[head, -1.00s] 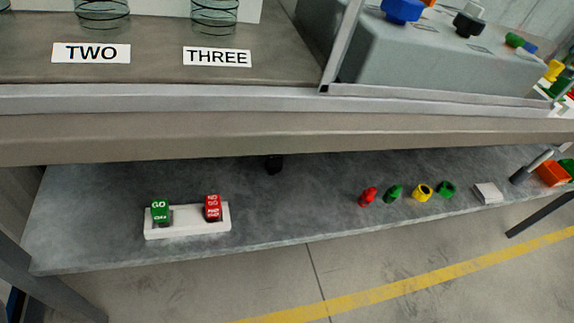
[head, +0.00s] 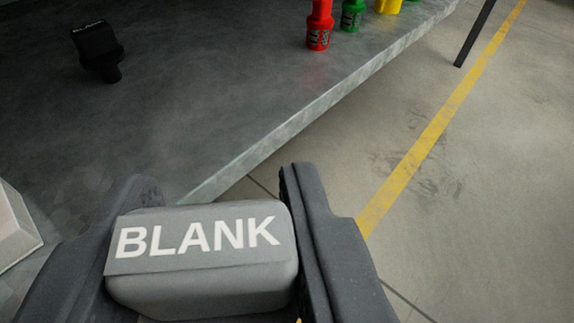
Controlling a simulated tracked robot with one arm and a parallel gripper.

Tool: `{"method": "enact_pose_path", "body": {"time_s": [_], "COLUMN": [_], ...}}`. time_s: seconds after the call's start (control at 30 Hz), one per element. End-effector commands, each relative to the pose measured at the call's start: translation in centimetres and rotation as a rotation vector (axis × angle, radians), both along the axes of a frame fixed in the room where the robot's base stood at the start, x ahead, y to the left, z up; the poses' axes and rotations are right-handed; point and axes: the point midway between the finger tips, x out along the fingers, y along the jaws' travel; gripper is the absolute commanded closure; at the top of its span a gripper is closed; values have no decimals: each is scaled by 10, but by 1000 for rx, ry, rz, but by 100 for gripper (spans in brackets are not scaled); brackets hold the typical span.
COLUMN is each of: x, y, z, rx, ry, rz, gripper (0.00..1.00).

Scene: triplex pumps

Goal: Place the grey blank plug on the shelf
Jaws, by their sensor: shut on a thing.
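The grey blank plug (head: 205,282) is a rounded grey block with the word BLANK in white on its top face. My gripper (head: 215,230) is shut on it, with one dark finger on each side. The plug fills the lower middle of the view, close to the camera. The shelf (head: 190,110) is a grey slab that spans the upper left, with its front edge running diagonally up to the right. The plug appears in front of this edge. I cannot tell its height over the shelf, and its underside is hidden.
A black plug (head: 98,50) with a label stands on the shelf at the upper left. A red part (head: 319,25), a green part (head: 352,15) and a yellow part (head: 389,5) stand near the front edge. A white block (head: 14,228) is at the left. The shelf's middle is clear.

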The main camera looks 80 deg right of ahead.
Motion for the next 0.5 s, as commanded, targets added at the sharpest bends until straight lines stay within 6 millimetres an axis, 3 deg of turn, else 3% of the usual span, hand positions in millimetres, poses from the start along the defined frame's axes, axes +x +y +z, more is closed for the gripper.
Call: {"method": "enact_pose_path", "body": {"time_s": [0.1, 0.2, 0.5], "x": [-13, -12, 28], "y": [-7, -14, -63], "z": [-13, -15, -22], "rx": [-1, -3, -1], "ry": [-3, -5, -6], "rz": [-54, -72, -75], "gripper": [88, 88, 88]}}
